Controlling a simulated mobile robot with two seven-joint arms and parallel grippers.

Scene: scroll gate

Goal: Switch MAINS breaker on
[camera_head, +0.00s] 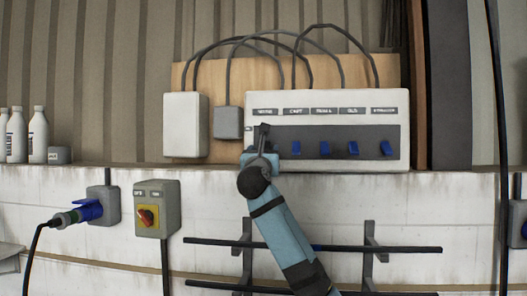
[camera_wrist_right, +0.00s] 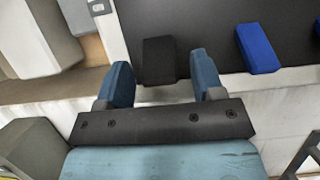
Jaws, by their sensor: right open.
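The white breaker panel (camera_head: 330,158) is on the wooden board in the head view, with a dark strip (camera_wrist_right: 215,30) of switches. Its leftmost switch, under a label too small to read surely, is a black lever, taken as the MAINS breaker; it shows clearly in the right wrist view (camera_wrist_right: 158,58). My right gripper (camera_head: 262,156) is at the panel's lower left, and in its wrist view the gripper (camera_wrist_right: 162,72) is open. The black lever appears between its two blue fingers with gaps both sides; depth is hard to judge. My left gripper is out of view.
Several blue switches (camera_head: 324,149) are to the right; the nearest also shows in the wrist view (camera_wrist_right: 258,48). Grey boxes (camera_head: 186,125) are left of the panel. A yellow-red rotary switch (camera_head: 148,217) and dark rails (camera_head: 400,248) are below.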

